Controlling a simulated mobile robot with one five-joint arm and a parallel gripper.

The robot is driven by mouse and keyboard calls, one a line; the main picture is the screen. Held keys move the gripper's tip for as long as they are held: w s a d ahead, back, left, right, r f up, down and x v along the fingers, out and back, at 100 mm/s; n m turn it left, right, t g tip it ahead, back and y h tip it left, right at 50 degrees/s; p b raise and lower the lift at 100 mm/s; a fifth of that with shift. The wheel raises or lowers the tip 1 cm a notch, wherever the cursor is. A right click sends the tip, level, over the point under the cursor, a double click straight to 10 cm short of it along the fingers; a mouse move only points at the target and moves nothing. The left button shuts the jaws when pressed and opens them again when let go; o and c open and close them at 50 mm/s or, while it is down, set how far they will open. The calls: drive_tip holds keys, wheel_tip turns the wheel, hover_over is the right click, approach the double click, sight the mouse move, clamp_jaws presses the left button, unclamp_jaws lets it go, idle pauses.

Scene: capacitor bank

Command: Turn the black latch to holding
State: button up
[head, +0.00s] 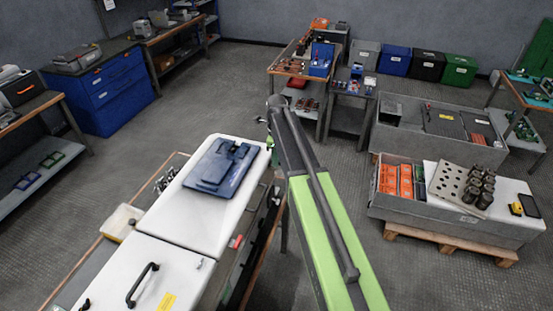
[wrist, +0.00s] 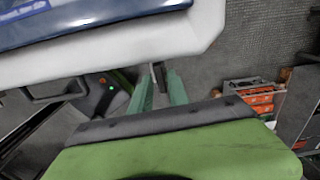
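My gripper (wrist: 160,88) shows in the wrist view as two teal-green fingers with a gap between them. It is beside the front edge of a white-topped unit (wrist: 205,40). A small dark upright piece (wrist: 158,76) stands between or just behind the fingertips; it may be the black latch, and I cannot tell whether the fingers touch it. In the head view my arm hides most of the gripper, which is near the far right corner of the white top (head: 205,230).
A blue plate (head: 222,167) lies on the white top. A black handle (head: 142,285) is on the nearer white lid. A dark device with a green light (wrist: 112,92) is left of the fingers. A grey crate with orange boxes (head: 410,210) stands right, across open floor.

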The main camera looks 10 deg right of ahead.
wheel_tip(320, 180, up, 17)
drive_tip(key=p, duration=1.7)
drive_tip(key=shift+r, duration=0.15)
drive_tip(key=s+f+n+b, duration=0.2)
drive_tip(key=s+f+b, duration=0.3)
drive_tip(key=f+b, duration=0.5)
drive_tip(key=s+f+n+b, duration=0.1)
drive_tip(key=s+f+b, duration=0.4)
drive_tip(key=f+b, duration=0.5)
drive_tip(key=s+f+n+b, duration=0.4)
drive_tip(key=s+n, duration=0.9)
drive_tip(key=n, duration=0.7)
drive_tip(key=shift+a+f, duration=0.15)
drive_tip(key=shift+a, duration=0.25)
